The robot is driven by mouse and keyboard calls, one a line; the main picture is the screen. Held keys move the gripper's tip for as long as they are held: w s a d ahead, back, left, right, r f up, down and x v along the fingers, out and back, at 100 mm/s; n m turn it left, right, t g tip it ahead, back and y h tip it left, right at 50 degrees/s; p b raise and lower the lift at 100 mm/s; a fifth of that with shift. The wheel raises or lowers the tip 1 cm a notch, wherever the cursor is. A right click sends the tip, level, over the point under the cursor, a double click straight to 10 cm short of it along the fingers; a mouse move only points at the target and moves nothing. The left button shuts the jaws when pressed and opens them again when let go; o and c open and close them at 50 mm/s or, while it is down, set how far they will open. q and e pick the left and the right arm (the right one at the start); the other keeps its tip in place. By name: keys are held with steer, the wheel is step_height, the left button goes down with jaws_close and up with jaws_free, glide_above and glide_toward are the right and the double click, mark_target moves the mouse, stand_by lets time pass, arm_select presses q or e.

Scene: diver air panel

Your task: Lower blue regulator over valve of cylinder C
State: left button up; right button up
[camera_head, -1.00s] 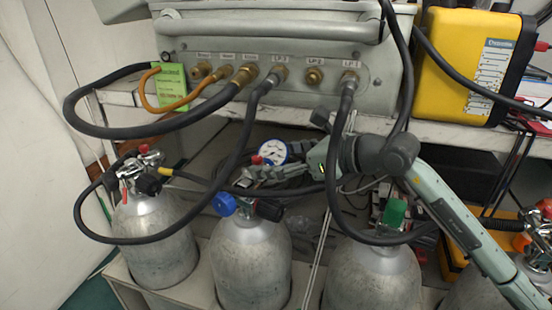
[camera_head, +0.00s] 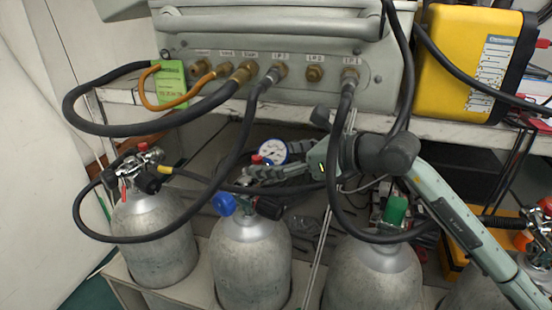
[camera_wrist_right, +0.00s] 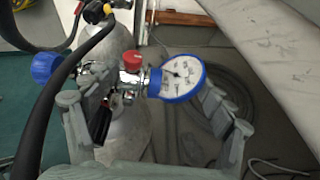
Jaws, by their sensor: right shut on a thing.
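The blue regulator has a round blue knob (camera_head: 224,203), a chrome body with a red cap, and a white-faced gauge with a blue rim (camera_head: 272,152). My right gripper (camera_head: 262,173) reaches in from the right and is shut on it. In the right wrist view the regulator's chrome body (camera_wrist_right: 130,76) sits between my fingers, with the gauge (camera_wrist_right: 178,78) toward the right finger. The regulator is at the top of the second cylinder from the left (camera_head: 250,262). My fingers and the regulator hide that valve, so seating is unclear. No cylinder letter is readable. My left gripper is out of view.
The leftmost cylinder (camera_head: 152,240) has a hosed regulator. The third cylinder (camera_head: 372,278) has a green cap (camera_head: 397,210). Black hoses from the grey panel (camera_head: 290,70) loop around my right gripper and the cylinders. A yellow case (camera_head: 470,65) stands on the shelf at right.

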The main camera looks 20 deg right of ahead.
steer(key=shift+f+b, duration=0.3)
steer(key=shift+b, duration=0.1)
steer(key=o, duration=1.6)
steer(key=shift+o, duration=0.5)
steer(key=shift+f, duration=0.2)
steer(key=v, duration=1.2)
steer(key=shift+r, duration=0.15)
